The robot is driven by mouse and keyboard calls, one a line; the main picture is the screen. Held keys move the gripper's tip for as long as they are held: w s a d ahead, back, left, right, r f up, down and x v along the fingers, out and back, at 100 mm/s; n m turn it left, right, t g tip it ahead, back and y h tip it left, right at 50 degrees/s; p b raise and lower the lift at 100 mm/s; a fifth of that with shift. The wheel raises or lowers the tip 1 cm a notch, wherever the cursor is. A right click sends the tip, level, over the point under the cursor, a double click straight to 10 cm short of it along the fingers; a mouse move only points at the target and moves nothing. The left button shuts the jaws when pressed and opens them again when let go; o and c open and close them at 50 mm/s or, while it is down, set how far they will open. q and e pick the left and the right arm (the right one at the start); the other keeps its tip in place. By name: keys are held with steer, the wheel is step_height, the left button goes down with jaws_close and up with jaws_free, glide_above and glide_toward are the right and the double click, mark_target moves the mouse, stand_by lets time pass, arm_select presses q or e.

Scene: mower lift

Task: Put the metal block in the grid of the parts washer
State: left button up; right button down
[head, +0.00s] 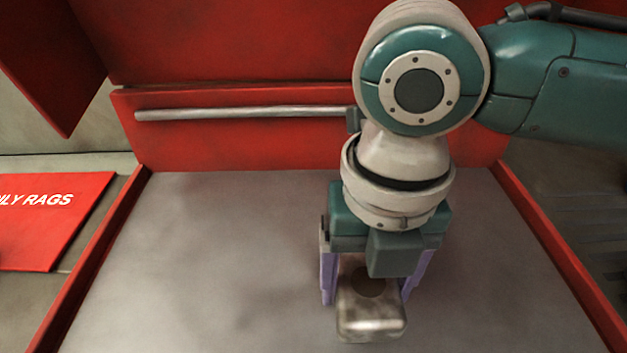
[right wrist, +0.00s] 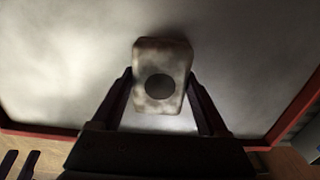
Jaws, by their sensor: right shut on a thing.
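The metal block (head: 371,322) is a worn, silvery-brown piece with rounded edges and a dark round spot on one face. My right gripper (head: 370,292) has its purple fingers on either side of the block and is shut on it. In the right wrist view the block (right wrist: 160,58) shows between the two dark fingers, its far end beyond their tips. The block is over a smooth grey surface; I cannot tell whether it touches it. I see no grid, and I cannot tell whether this red-edged basin is the parts washer.
The grey floor (head: 215,265) has red side rims (head: 90,265) and a tall red back panel (head: 230,142) with a metal bar (head: 240,113). A red rags container (head: 50,222) stands outside at left. The grey floor left of my arm is clear.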

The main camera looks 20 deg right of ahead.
steer(key=shift+f, duration=0.8)
